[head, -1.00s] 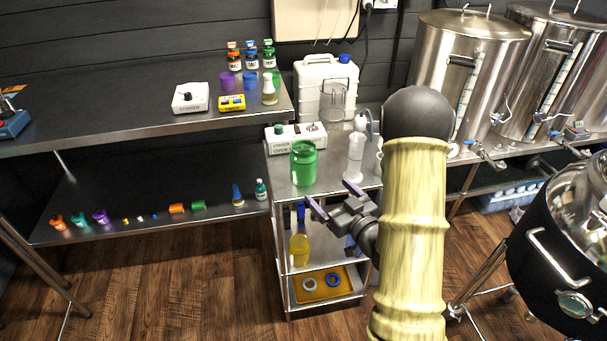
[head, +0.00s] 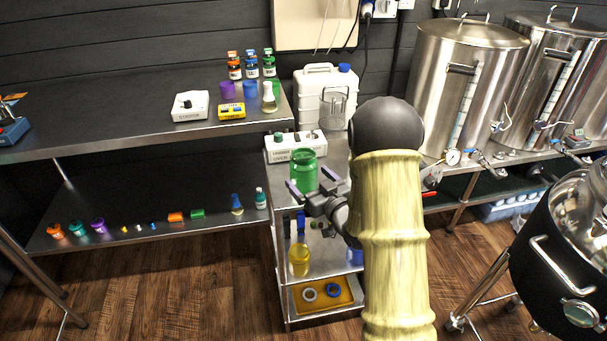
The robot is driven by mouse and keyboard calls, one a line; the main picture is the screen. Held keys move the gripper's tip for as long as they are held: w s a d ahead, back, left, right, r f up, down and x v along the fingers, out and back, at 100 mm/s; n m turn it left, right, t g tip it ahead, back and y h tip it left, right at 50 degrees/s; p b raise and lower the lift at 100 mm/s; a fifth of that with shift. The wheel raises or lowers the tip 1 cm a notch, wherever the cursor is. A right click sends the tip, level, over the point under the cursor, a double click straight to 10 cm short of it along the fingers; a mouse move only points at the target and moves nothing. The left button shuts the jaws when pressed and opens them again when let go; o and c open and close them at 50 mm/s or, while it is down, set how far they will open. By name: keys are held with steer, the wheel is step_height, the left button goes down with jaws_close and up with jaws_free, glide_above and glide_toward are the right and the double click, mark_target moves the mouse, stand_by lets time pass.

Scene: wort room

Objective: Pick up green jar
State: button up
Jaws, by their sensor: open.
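The green jar (head: 304,169) stands upright on the top shelf of the small metal cart (head: 281,205), near its front. It is a translucent green jar with a lid of the same colour. My gripper (head: 310,191) is open and empty, just in front of the jar's lower part. One finger is left of the jar's base and the other overlaps its right side in the picture. I cannot tell whether a finger touches it.
A white switch box (head: 283,143) sits behind the jar, with a white jug (head: 312,95) and a clear beaker (head: 335,108) farther back. A yellow bottle (head: 299,260) and an orange tray (head: 343,299) are on lower shelves. Steel kettles (head: 440,90) stand right.

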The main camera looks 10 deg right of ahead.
steer(key=shift+f+x, duration=0.1)
steer(key=shift+x, duration=1.2)
steer(key=shift+f+x, duration=0.15)
steer(key=shift+x, duration=1.15)
steer(key=shift+d, duration=0.2)
steer(key=c, duration=1.2)
step_height(320, 180, up, 10)
steer(key=shift+p, duration=0.75)
steer(key=shift+w, duration=0.1)
